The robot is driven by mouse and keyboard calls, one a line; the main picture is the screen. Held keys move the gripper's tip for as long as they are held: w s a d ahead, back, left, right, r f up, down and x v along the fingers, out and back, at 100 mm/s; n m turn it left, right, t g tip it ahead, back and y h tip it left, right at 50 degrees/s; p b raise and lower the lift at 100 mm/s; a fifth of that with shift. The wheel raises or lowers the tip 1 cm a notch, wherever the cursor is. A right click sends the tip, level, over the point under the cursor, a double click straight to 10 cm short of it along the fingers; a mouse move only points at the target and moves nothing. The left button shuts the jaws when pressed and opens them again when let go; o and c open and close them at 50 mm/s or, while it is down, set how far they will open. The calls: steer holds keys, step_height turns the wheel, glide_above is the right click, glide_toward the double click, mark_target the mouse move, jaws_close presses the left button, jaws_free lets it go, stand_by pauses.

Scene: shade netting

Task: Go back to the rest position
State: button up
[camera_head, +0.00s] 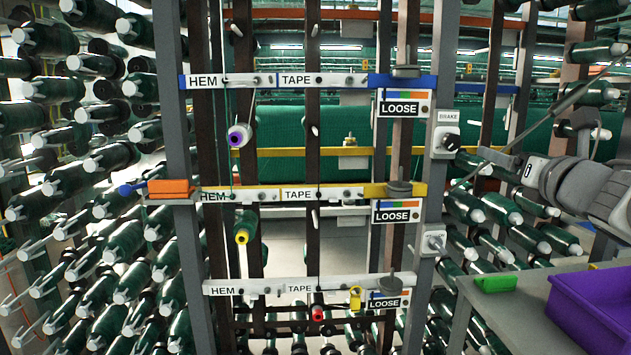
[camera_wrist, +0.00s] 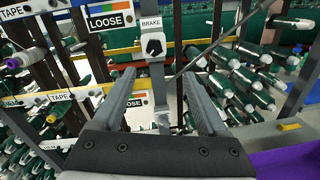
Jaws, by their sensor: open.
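My gripper (camera_wrist: 160,105) is open in the wrist view, its two grey fingers spread wide with nothing between them. Past the fingers stands a grey post with the brake knob (camera_wrist: 155,46) on it. In the head view my grey arm comes in from the right edge, beside the post and above the grey table. The brake box (camera_head: 447,135) on the post is to the left of my arm. I see no thing held.
A rack with white, yellow and blue rails labelled HEM and TAPE stands ahead. Green bobbins fill both sides. A purple bin (camera_head: 598,310) and a green block (camera_head: 496,284) are on the grey table (camera_head: 510,310) at the lower right. An orange block (camera_head: 170,188) sits on the left.

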steer(key=s+a+f+m+g, duration=0.6)
steer(key=s+a+f+m, duration=0.5)
steer(key=m, duration=0.6)
steer(key=s+a+f+m+g, duration=0.7)
steer(key=s+a+f+m, duration=0.3)
steer(key=s+f+m, duration=0.5)
step_height(320, 180, up, 28)
steer(key=w+m+p, duration=0.1)
steer(key=w+p, duration=0.1)
steer(key=p, duration=2.5)
steer(key=shift+w+d+r+y, duration=0.2)
steer(key=shift+d+y, duration=0.1)
steer(key=shift+d, duration=0.1)
